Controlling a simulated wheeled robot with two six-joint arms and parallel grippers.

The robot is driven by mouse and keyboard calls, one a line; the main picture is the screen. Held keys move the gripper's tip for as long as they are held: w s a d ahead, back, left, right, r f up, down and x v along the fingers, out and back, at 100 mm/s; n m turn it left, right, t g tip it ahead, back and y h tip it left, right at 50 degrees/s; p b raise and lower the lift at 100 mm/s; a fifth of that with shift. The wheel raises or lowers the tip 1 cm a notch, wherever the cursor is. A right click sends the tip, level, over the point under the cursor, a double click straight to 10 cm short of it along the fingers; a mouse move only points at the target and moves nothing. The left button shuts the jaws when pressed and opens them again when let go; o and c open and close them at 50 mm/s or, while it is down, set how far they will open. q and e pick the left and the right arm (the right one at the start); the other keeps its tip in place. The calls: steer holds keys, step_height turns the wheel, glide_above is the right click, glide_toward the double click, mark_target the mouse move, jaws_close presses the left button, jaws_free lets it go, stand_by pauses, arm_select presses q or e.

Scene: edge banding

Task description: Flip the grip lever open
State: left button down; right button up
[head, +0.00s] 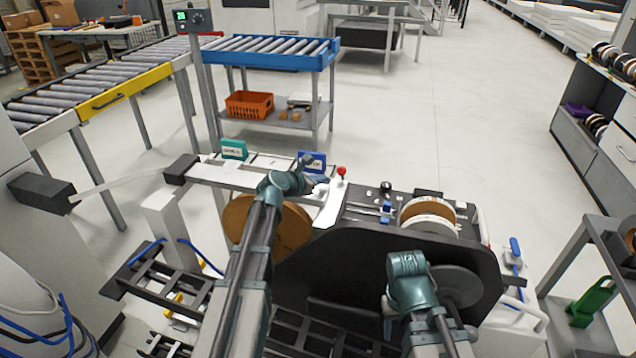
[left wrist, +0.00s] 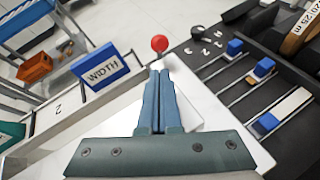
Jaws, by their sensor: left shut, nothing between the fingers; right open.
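A lever with a red ball knob (head: 342,171) stands upright at the edge of the white plate on the machine. Its red knob also shows in the left wrist view (left wrist: 159,44), straight ahead of the fingertips. My left gripper (head: 322,179) is shut and empty, just left of the lever. Its two fingers (left wrist: 158,72) lie together and point at the lever, whose lower stem they partly hide. Whether they touch it cannot be told. My right gripper (head: 389,308) hangs low in front of the machine's dark cover, away from the lever, its fingers barely visible.
A blue WIDTH block (left wrist: 100,67) stands left of the lever, and a green block (head: 234,149) farther left. Blue sliders (left wrist: 265,68) on rails and a tape roll (head: 428,215) lie right of it. A dark cover (head: 340,262) stands in front.

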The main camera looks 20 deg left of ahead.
arm_select(q)
steer(key=b+x, duration=0.2)
steer(key=x, duration=0.5)
steer(key=shift+s, duration=0.1)
steer(key=shift+r, duration=0.2)
steer(key=w+r+n+g+p, duration=0.1)
steer(key=w+r+g+p, duration=0.2)
steer(key=w+p, duration=0.6)
steer(key=w+g, duration=0.1)
steer(key=w, duration=0.5)
steer(key=shift+w+p, duration=0.2)
steer(key=shift+p, duration=0.2)
steer(key=shift+w+r, duration=0.15)
steer(key=shift+w, duration=0.05)
